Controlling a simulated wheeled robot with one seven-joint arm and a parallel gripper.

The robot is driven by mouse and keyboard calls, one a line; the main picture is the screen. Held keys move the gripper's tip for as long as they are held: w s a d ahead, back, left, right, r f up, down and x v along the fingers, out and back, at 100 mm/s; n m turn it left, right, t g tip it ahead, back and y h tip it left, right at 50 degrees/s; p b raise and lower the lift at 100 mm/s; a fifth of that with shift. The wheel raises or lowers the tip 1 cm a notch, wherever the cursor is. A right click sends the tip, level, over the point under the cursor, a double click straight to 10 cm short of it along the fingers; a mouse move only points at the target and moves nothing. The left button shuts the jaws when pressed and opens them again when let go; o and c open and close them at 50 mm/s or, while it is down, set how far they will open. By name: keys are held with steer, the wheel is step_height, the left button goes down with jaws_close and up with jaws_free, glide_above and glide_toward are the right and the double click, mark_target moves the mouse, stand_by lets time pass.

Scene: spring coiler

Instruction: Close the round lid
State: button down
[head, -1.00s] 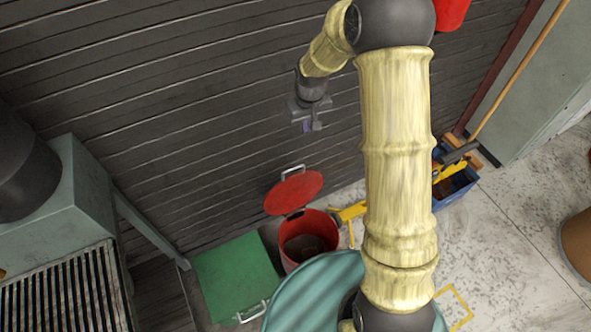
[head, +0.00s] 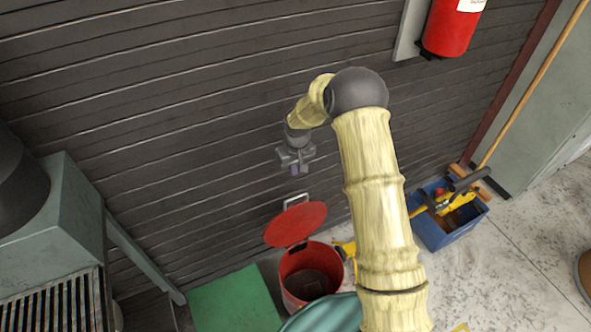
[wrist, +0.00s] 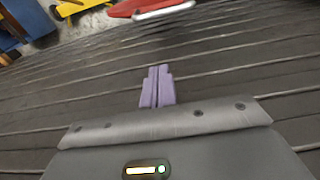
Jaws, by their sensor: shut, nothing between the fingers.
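The round red lid (head: 296,224) stands open, tilted up at the back of the red bin (head: 309,289), towards the wall. A pale metal handle (head: 296,200) shows at its upper edge. The bin's mouth is uncovered and its inside looks dark. My gripper (head: 295,169) is above the lid, close to the dark wall, and apart from the lid. In the wrist view my gripper (wrist: 157,88) has its purple fingers together with nothing between them. The lid's red edge (wrist: 135,7) and pale handle (wrist: 165,12) show at the top of that view.
A green box (head: 235,302) stands left of the bin, with a grey-green machine (head: 62,215) further left. A yellow object (head: 346,249) is right beside the bin. A blue toolbox (head: 448,222) and a broom are further right. A red extinguisher (head: 452,28) hangs on the slatted wall.

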step_height(320, 180, down, 6)
steer(key=s+d, duration=0.1)
steer(key=s, duration=0.1)
steer(key=shift+s+f, duration=0.15)
steer(key=shift+s, duration=0.25)
steer(key=shift+w+d, duration=0.1)
stand_by(0.4)
